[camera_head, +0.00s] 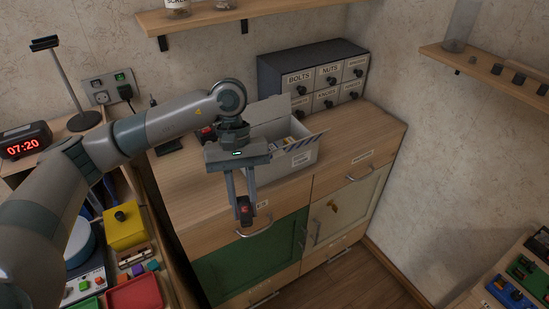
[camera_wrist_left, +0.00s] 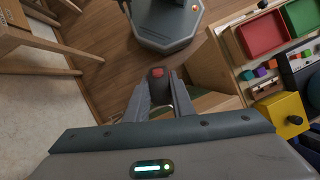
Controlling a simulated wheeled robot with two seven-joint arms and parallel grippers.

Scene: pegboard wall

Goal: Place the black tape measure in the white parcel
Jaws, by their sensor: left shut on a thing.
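My left gripper (camera_head: 243,199) is shut on a small dark object with a red spot, which I take to be the black tape measure (camera_head: 245,213). It hangs in front of the cabinet, off the front edge of its top. The white parcel (camera_head: 300,160) is an open box with raised flaps on the cabinet top, behind and right of the fingers. My gripper body hides part of its left side, and its inside shows only partly. My right gripper is not in view.
A labelled drawer unit (camera_head: 313,75) stands behind the parcel. A red and dark item (camera_head: 207,133) lies left of it. The cabinet top (camera_head: 365,128) is clear on the right. A side bench holds a yellow box (camera_head: 124,228) and a red tray (camera_head: 135,295). Shelves hang above.

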